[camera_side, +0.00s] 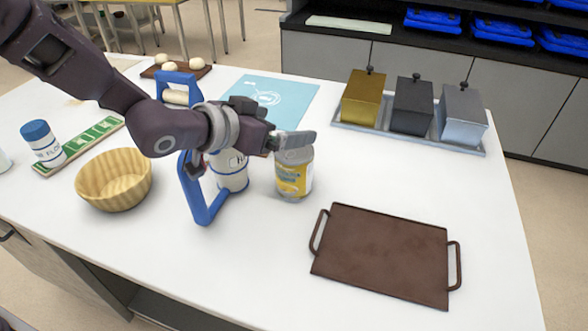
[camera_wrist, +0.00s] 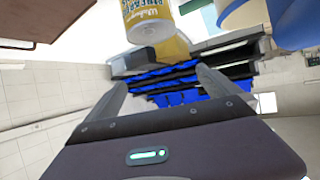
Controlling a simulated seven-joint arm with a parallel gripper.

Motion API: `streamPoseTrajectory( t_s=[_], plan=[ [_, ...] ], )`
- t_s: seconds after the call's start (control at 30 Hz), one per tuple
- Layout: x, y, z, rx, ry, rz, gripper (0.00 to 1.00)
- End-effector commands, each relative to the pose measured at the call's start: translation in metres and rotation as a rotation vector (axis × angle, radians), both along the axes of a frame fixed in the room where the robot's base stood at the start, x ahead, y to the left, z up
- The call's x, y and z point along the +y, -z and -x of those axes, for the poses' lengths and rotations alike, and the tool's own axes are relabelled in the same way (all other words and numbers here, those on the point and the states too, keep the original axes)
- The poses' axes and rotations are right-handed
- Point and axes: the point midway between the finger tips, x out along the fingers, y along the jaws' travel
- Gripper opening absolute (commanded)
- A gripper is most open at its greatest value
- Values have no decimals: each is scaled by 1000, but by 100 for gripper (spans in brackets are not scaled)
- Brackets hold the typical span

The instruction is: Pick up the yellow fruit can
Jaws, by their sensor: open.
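The yellow fruit can (camera_side: 292,182), with a silvery top and a yellow and white label, stands upright near the middle of the white table. My gripper (camera_side: 297,141) is at the level of the can's top, and a finger overlaps the upper edge of the can in the side view. In the wrist view the can (camera_wrist: 150,20) shows upside down at the top edge, partly cut off. My gripper's two fingers (camera_wrist: 163,88) are spread apart there, with nothing held between them. Whether a finger touches the can I cannot tell.
A white tin (camera_side: 232,178) stands close left of the can, beside a blue frame (camera_side: 203,207). A brown tray (camera_side: 382,255) lies right and in front. A tray of lidded boxes (camera_side: 413,107) stands behind right.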

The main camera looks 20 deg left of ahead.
Motion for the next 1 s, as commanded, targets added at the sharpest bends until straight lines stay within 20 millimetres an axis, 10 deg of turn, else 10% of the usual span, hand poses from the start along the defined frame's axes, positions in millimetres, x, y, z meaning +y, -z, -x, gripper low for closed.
streamPoseTrajectory(
  t_s=[0.33,1.0],
  plan=[
    [-1,82,0,0,4,-4,100],
    [-26,112,-63,-2,1,0,100]
  ],
)
